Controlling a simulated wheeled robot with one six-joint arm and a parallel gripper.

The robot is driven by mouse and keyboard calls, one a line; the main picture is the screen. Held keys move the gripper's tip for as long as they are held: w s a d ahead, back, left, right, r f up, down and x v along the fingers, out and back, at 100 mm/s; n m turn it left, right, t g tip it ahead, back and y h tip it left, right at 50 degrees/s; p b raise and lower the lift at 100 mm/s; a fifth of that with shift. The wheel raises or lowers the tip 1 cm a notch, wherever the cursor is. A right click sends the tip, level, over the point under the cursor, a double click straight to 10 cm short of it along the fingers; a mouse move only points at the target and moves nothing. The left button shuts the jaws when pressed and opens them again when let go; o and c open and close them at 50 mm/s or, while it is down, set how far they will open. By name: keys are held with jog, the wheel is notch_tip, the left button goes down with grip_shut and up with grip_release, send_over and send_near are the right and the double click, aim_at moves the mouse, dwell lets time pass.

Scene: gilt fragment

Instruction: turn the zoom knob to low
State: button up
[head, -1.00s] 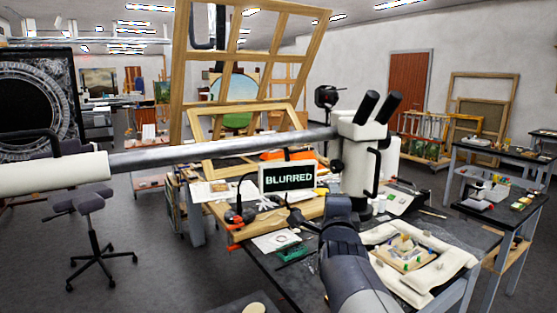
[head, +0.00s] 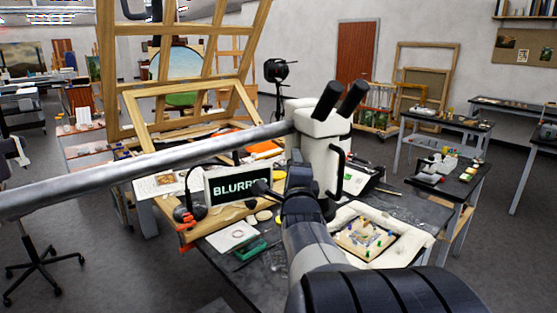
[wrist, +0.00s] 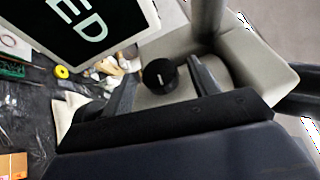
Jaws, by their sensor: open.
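The zoom knob (wrist: 160,77) is a round black knob with a short white pointer line, on the pale side of the microscope (wrist: 240,65). In the wrist view the pointer stands nearly upright. My gripper (wrist: 162,84) is open, with one finger on each side of the knob; I cannot tell whether either finger touches it. In the head view, the white microscope (head: 322,150) hangs on a long metal boom. My gripper (head: 268,191) is at its left side, and my arm hides the knob there. A dark display (head: 232,185) reads "BLURRED", its end partly covered by my gripper.
The boom (head: 180,160) crosses above the dark table (head: 235,280). A padded cushion holds a framed fragment (head: 365,238) to the right of my arm. Wooden frames stand behind.

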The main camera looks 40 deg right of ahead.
dwell(0.3)
jog(key=c, duration=1)
jog(key=shift+r, duration=0.1)
